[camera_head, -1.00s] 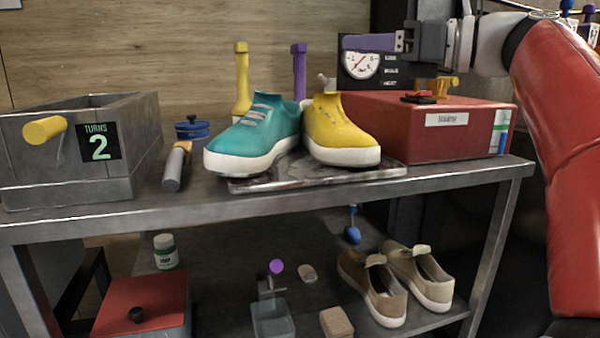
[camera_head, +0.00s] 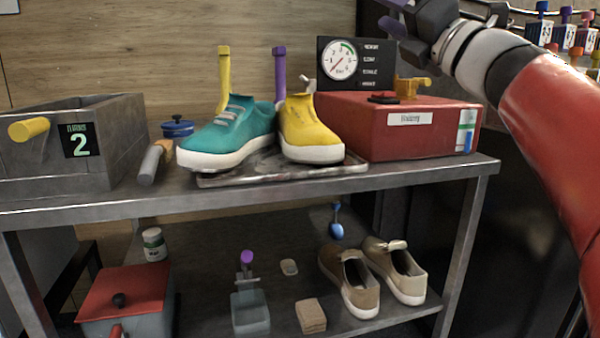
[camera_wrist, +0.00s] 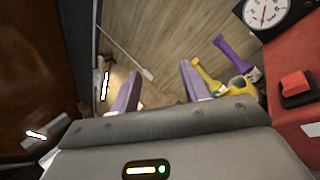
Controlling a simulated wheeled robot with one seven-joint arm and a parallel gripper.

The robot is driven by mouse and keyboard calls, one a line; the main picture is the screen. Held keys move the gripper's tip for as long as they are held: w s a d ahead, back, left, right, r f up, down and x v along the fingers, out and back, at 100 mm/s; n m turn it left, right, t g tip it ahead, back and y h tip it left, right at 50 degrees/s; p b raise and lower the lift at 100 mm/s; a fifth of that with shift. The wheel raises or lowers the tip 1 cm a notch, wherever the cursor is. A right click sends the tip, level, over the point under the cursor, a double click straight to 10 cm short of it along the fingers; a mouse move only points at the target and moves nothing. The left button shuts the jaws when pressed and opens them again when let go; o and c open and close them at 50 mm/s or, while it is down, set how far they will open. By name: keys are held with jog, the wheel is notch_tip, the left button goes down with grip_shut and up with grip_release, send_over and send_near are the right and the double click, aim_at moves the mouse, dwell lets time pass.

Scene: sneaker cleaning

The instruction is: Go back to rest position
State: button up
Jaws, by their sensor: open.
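My gripper (camera_head: 391,16) is at the top right of the head view, raised above the red box and behind the gauge's upper right corner. In the wrist view its two purple fingers (camera_wrist: 160,88) are apart with nothing between them. A teal shoe (camera_head: 228,140) and a yellow shoe (camera_head: 309,130) sit side by side on a tray (camera_head: 240,178) on the upper shelf, well left of my gripper. The yellow shoe also shows in part in the wrist view (camera_wrist: 243,88).
A red box (camera_head: 440,132) and a dial gauge (camera_head: 341,62) stand on the right of the shelf. A grey bin (camera_head: 120,140) marked 2 stands on the left. Beige shoes (camera_head: 350,280) and a red-lidded box (camera_head: 125,290) are below. Several coloured-top items (camera_head: 543,30) hang at the far right.

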jog(key=s+d+f+m+h, duration=0.1)
jog(key=d+f+m+h, duration=0.2)
jog(key=f+m+h, duration=0.45)
jog(key=s+d+f+m+h+p, duration=0.1)
jog(key=d+f+m+h, duration=0.3)
jog(key=m, duration=0.6)
jog(key=s+d+f+m+h, duration=0.1)
jog(key=d+f+m+h, duration=0.1)
jog(key=f+m+h, duration=0.55)
jog(key=s+a+f+m+g+y, duration=0.1)
jog(key=s+a+f+m+g, duration=0.1)
jog(key=s+f, duration=0.4)
jog(key=s+a+f+m+g+y, duration=0.2)
jog(key=s+f+m+g, duration=0.3)
jog(key=f, duration=0.8)
jog(key=s+a+f+m+g+y+p, duration=0.1)
jog(key=s+a+f+m+g, duration=0.1)
jog(key=s+f+g, duration=0.3)
notch_tip(320, 180, down, 5)
jog(key=shift+s+a+r+m+g+y, duration=0.1)
jog(key=shift+s+a+m+g+y, duration=0.25)
jog(key=shift+s+m, duration=0.7)
jog(key=shift+s+n, duration=0.2)
jog(key=shift+n, duration=0.05)
